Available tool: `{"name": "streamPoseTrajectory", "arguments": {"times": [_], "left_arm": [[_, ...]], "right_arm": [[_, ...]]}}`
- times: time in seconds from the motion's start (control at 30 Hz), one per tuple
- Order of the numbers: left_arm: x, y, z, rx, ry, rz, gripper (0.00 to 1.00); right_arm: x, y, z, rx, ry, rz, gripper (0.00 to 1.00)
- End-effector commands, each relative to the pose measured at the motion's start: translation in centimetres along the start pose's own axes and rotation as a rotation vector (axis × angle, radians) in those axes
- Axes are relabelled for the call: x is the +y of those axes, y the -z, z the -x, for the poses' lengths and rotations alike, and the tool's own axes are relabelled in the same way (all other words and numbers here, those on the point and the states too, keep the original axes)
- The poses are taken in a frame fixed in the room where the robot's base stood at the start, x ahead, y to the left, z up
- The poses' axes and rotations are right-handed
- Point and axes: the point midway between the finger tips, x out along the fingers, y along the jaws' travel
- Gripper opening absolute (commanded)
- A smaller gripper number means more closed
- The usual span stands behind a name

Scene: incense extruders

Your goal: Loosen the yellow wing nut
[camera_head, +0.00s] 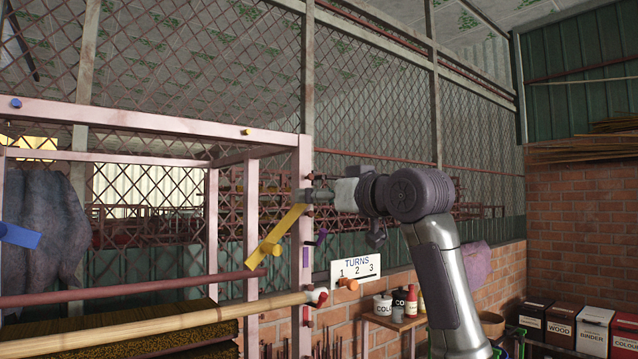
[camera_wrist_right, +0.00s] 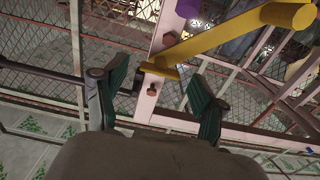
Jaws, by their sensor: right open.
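The yellow piece (camera_head: 284,236), which I take for the wing nut, is a long slanting bar on the pink frame post, with a round peg at its lower end. In the right wrist view the yellow bar (camera_wrist_right: 215,40) runs from a round peg at the upper right down to a short yellow plate (camera_wrist_right: 158,70). My right gripper (camera_head: 312,190) is at the post, by the bar's upper end. Its fingers (camera_wrist_right: 157,85) are open, with the plate between them in the picture. Whether they touch it cannot be told. My left gripper is not in view.
A white TURNS sign (camera_head: 356,268) numbered 1 to 3 with an orange knob (camera_head: 347,284) stands below. A purple piece (camera_head: 306,256) is on the post. A small table (camera_head: 389,320) holds pots and bottles; several labelled boxes (camera_head: 595,325) are at the right. Mesh fills the back.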

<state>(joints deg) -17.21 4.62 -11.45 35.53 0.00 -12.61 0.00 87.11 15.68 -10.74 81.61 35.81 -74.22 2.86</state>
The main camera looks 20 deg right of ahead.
Motion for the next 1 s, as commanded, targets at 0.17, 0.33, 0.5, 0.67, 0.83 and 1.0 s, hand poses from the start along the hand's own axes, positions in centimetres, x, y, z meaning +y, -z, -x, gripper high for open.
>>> {"name": "streamPoseTrajectory", "arguments": {"times": [0.17, 0.33, 0.5, 0.67, 0.83, 1.0], "left_arm": [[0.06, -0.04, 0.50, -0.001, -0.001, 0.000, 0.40], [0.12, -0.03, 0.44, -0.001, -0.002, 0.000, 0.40], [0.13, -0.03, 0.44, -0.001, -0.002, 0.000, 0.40], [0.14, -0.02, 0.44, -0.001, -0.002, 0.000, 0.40], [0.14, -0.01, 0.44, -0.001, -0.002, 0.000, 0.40], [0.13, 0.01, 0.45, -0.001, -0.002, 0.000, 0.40]], "right_arm": [[-0.04, -0.01, -0.83, 0.000, 0.001, -0.001, 0.71], [-0.03, -0.09, -0.85, 0.000, 0.000, 0.000, 0.71], [-0.02, -0.08, -0.83, 0.000, 0.000, 0.000, 0.53], [-0.02, -0.07, -0.82, 0.000, 0.000, 0.000, 0.26], [-0.02, -0.06, -0.81, 0.000, 0.000, 0.001, 0.11], [0.01, -0.06, -0.80, 0.000, 0.000, 0.022, 0.11]]}}
